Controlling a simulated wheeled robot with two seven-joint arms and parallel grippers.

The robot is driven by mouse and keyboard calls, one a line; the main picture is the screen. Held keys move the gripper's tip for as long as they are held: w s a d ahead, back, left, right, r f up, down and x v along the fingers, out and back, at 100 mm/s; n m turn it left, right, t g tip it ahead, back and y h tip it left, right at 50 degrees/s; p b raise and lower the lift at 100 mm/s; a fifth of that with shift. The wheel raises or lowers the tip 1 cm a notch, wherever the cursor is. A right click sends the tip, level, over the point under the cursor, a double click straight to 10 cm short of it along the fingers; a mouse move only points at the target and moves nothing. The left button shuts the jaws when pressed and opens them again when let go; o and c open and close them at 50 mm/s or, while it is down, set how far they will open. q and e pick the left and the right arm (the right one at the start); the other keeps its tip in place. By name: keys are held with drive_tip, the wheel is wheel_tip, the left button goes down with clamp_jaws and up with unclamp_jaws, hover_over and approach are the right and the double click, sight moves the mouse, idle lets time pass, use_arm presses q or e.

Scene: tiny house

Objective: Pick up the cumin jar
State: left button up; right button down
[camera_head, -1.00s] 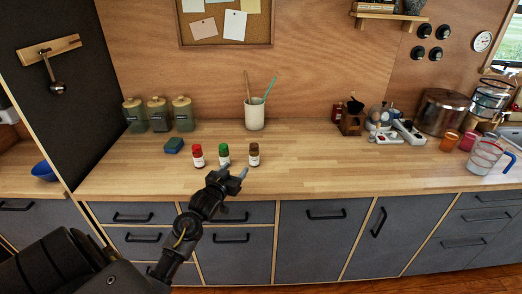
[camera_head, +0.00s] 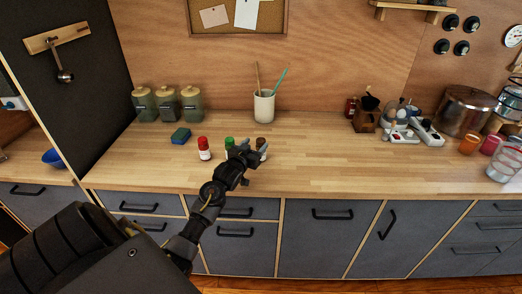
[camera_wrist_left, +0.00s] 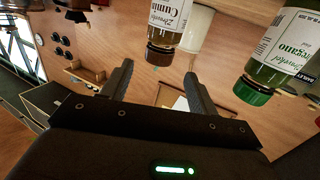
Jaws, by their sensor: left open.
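The cumin jar has a brown cap and a white label reading "Cumin". In the head view the cumin jar (camera_head: 262,143) stands on the counter, partly hidden by my left gripper (camera_head: 256,156). In the left wrist view, which looks upside down, the cumin jar (camera_wrist_left: 176,22) is just beyond the open fingers of the left gripper (camera_wrist_left: 160,80), roughly in line with the gap between them. The gap is empty. My right gripper is not in view.
The green-capped oregano jar (camera_wrist_left: 280,50) stands close beside the cumin jar, and a red-capped jar (camera_head: 204,149) farther left. A blue-green sponge (camera_head: 181,136) and a utensil cup (camera_head: 264,107) are behind. The wooden counter (camera_head: 330,160) is clear to the right.

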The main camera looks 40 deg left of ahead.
sight(259, 142)
use_arm(q)
drive_tip(key=p+x, duration=0.1)
drive_tip(key=x, duration=0.3)
drive_tip(key=shift+d+f+p, duration=0.2)
drive_tip(key=shift+f+p, duration=0.05)
drive_tip(key=shift+p, duration=0.1)
drive_tip(key=shift+w+a+f, duration=0.1)
drive_tip(key=shift+w+a, duration=0.05)
drive_tip(key=shift+w, duration=0.4)
drive_tip(key=shift+c, duration=0.2)
drive_tip(key=c, duration=1)
drive_tip(key=shift+c, duration=0.3)
